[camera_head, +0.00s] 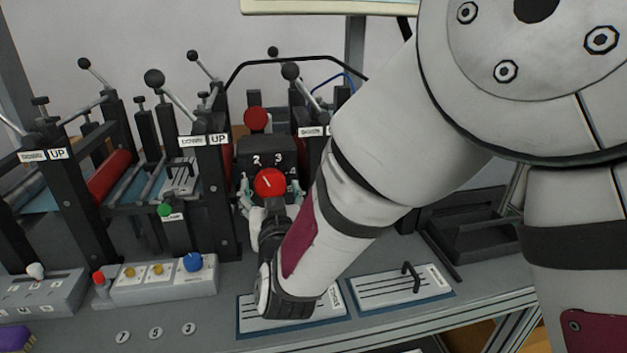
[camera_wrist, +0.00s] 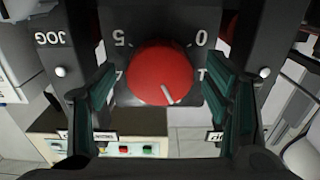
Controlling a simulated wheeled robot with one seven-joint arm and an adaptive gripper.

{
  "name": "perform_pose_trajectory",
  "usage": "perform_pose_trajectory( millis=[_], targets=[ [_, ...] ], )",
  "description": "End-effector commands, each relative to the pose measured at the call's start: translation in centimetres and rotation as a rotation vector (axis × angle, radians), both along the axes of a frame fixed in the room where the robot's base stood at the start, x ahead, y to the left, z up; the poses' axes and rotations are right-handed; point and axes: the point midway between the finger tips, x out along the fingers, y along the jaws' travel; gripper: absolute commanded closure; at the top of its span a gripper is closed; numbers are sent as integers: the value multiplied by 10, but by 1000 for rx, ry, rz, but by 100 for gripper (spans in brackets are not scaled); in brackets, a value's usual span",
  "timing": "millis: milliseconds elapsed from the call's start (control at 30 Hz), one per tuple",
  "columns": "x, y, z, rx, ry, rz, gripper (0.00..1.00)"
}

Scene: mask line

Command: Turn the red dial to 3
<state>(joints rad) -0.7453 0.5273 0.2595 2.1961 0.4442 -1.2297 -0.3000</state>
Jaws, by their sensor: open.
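The red dial (camera_head: 270,182) sits on the front of a black box (camera_head: 266,152), with the numbers 2 and 3 visible above it. Its white pointer line tilts up and left, toward the 2. In the wrist view the dial (camera_wrist: 163,72) appears upside down, with 5, 4, 0 and 1 around it; its white line points down and slightly right. My gripper (camera_head: 270,196) is open in front of the dial. In the wrist view my gripper (camera_wrist: 160,84) has one green-padded finger on each side of the dial, with gaps between.
A red knob (camera_head: 257,118) stands above the black box. Black frames with levers and UP labels flank it, with a red roller (camera_head: 109,175) at left. A control box (camera_head: 155,280) with a blue knob and two plates with handles (camera_head: 400,287) lie on the bench below.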

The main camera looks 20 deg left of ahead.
Motion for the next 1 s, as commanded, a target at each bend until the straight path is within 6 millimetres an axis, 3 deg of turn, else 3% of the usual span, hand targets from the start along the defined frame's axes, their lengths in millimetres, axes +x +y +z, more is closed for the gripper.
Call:
perform_pose_trajectory(
  millis=[267,467,1000],
  targets=[
    [1,0,0,-1,1,0,32],
    [1,0,0,-1,1,0,77],
    [1,1,-1,117,69,1,78]
  ],
)
